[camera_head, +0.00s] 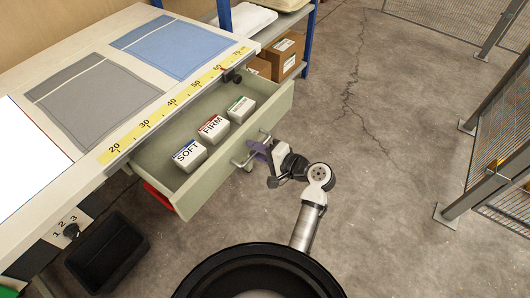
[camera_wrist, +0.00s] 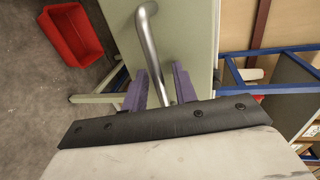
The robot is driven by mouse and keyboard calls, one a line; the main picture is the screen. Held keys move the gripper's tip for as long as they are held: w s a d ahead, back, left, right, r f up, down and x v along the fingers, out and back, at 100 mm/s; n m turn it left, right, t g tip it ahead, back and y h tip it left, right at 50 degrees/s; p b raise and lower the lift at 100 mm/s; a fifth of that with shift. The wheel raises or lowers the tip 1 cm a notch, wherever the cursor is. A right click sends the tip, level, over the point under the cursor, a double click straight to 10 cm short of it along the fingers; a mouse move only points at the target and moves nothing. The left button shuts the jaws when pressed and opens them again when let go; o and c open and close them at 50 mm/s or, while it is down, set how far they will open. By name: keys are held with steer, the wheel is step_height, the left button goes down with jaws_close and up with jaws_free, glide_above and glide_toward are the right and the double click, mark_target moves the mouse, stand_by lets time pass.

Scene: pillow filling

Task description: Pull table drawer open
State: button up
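The table drawer (camera_head: 235,162) is pulled well out from under the worktop in the head view, its inside exposed. Its metal bar handle (camera_head: 243,160) is on the drawer front. My gripper (camera_head: 259,148) is at this handle. In the wrist view, the handle (camera_wrist: 147,38) runs between the two purple fingers of my gripper (camera_wrist: 160,85). The fingers stand apart around the bar, with a narrow gap seeming to show on each side. The drawer front (camera_wrist: 190,30) is pale green behind them. Where the fingertips meet the bar is small in the head view.
The drawer holds boxes marked SOFT (camera_head: 189,155), FIRM (camera_head: 213,129) and a green-labelled one (camera_head: 240,109). A red bin (camera_wrist: 72,45) is beneath. A black bin (camera_head: 106,252) stands at lower left. Mesh fencing (camera_head: 490,150) is at right; the floor between is clear.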

steer(key=b+v, duration=0.1)
steer(key=v, duration=1.2)
steer(key=shift+s+d+b, duration=0.15)
steer(key=shift+d+b, duration=0.1)
steer(key=shift+b, duration=0.15)
